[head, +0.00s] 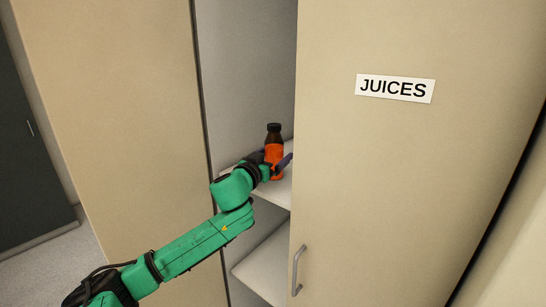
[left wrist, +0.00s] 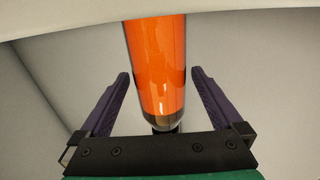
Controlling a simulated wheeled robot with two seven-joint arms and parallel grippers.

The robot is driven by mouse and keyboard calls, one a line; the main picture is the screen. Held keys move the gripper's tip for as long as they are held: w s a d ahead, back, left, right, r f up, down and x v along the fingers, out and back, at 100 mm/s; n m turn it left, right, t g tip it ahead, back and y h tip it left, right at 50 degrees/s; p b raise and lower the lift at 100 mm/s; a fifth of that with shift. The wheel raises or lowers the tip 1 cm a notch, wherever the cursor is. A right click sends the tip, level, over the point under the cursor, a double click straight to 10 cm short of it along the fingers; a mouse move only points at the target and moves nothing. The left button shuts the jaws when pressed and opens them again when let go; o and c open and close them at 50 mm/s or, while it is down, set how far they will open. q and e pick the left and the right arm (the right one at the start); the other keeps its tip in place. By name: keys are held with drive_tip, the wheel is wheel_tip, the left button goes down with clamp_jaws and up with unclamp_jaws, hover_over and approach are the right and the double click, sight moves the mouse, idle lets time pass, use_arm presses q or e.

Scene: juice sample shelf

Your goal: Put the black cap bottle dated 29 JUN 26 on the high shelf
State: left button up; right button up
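A bottle of orange juice (head: 274,143) with a black cap stands upright inside the cabinet, at the upper visible shelf (head: 275,192). Its base appears to be on that shelf. No date can be read on it. My left gripper (head: 273,162) reaches into the cabinet, with its fingers on either side of the bottle. In the left wrist view, the bottle (left wrist: 157,65) is between the two purple fingers of the left gripper (left wrist: 160,85). The fingers are open, with a clear gap on each side. My right gripper is not in view.
A cabinet door panel labelled JUICES (head: 395,88) covers the right side of the opening. It has a metal handle (head: 297,270). A lower shelf (head: 264,263) looks bare where visible. A beige panel (head: 125,110) bounds the narrow opening at left.

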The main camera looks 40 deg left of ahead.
use_arm(q)
drive_tip(key=shift+s+d+f, duration=0.1)
drive_tip(key=shift+s, duration=0.2)
drive_tip(key=b+v, duration=0.2)
drive_tip(key=v, duration=0.9)
drive_tip(key=shift+s+b, duration=0.2)
drive_tip(key=shift+b, duration=0.2)
